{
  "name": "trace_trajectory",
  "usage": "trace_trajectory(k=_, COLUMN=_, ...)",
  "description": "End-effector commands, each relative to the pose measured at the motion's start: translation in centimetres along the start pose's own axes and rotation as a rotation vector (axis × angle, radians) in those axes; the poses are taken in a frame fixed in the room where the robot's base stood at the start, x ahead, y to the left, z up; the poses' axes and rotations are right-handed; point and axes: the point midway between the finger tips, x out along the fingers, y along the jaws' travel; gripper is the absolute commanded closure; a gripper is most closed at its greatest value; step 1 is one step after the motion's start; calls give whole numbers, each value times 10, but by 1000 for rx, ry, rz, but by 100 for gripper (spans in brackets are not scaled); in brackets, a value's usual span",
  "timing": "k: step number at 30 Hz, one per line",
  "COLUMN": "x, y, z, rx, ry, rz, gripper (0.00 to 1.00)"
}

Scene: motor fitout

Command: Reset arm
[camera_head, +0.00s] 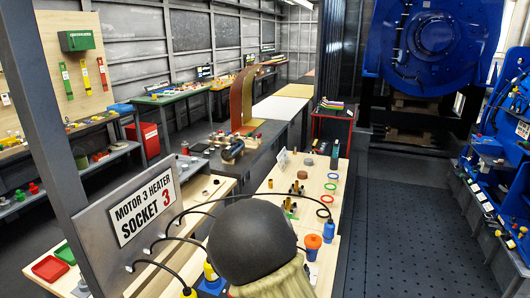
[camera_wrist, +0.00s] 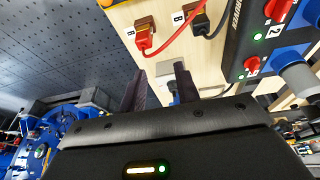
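My gripper (camera_wrist: 161,72) shows in the wrist view, its two dark fingers apart with a gap between them. I see nothing held in the gap. A small pale socket box (camera_wrist: 166,69) on the wooden board shows behind the gap; I cannot tell how far away it is. In the head view, a dark rounded part of my arm stands at the bottom centre, in front of the bench. My fingers do not show in that view.
A red plug (camera_wrist: 144,38) and a black plug (camera_wrist: 201,24) with cables sit on the board. A dark driver box (camera_wrist: 262,45) is on the right. In the head view, a sign plate (camera_head: 146,208) stands left of my arm; the floor (camera_head: 415,220) on the right is clear.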

Motion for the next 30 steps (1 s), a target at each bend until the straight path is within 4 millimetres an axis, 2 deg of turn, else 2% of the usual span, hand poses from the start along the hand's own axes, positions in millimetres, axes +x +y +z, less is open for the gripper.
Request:
trace_trajectory(k=1, x=-6, y=15, z=4, rx=0, ry=-33, rz=-18, gripper=68)
trace_trajectory(k=3, x=-14, y=32, z=12, rx=-22, ry=-70, rz=-39, gripper=68)
trace_trajectory(k=10, x=-50, y=80, z=39, rx=-122, ry=-130, rz=-119, gripper=68)
trace_trajectory(k=18, x=-94, y=130, z=73, rx=-292, ry=-100, rz=-167, gripper=68)
trace_trajectory(k=23, x=-108, y=147, z=88, rx=-369, ry=-72, rz=-160, gripper=68)
trace_trajectory(k=30, x=-110, y=150, z=91, rx=-390, ry=-68, rz=-156, gripper=68)
